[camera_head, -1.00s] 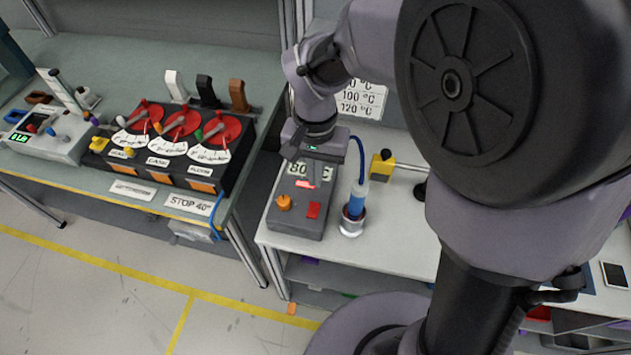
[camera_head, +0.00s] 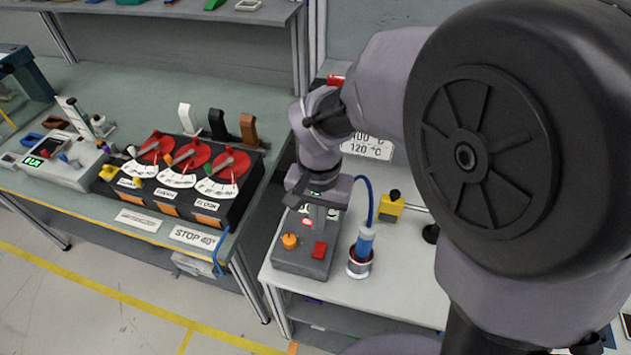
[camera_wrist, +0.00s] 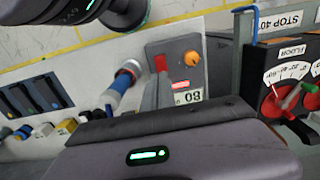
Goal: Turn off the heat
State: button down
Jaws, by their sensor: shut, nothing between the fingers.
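A grey control box (camera_head: 290,258) stands on the white bench, with an orange knob (camera_head: 289,241) at its left and a red switch (camera_head: 319,249) at its right. My gripper (camera_head: 318,232) is shut and empty, pointing down over the box just behind the red switch. I cannot tell whether it touches. The wrist view shows the box (camera_wrist: 188,48), the orange knob (camera_wrist: 192,58) and the red switch (camera_wrist: 160,63), with my gripper (camera_wrist: 158,82) close to the switch. A sign reading 80 (camera_wrist: 188,97) is partly hidden. A blue-handled tool (camera_head: 365,243) stands in a metal holder right of the box.
A black panel (camera_head: 176,193) with three red dials and levers stands on the left bench, with coloured handles behind it. A yellow block (camera_head: 391,208) and a temperature sign (camera_head: 367,146) are behind the blue tool. The bench front right of the holder is clear.

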aim_at(319, 256)
notch_tip(319, 256, down, 11)
jog(key=b, duration=0.3)
jog(key=shift+r+b, duration=0.1)
jog(key=shift+b, duration=0.2)
jog(key=shift+f, duration=0.5)
jog(key=shift+s+f+b, duration=0.15)
jog(key=shift+f+b, duration=0.25)
jog(key=shift+b, duration=0.15)
jog(key=shift+s, duration=0.2)
jog(key=shift+w, duration=0.1)
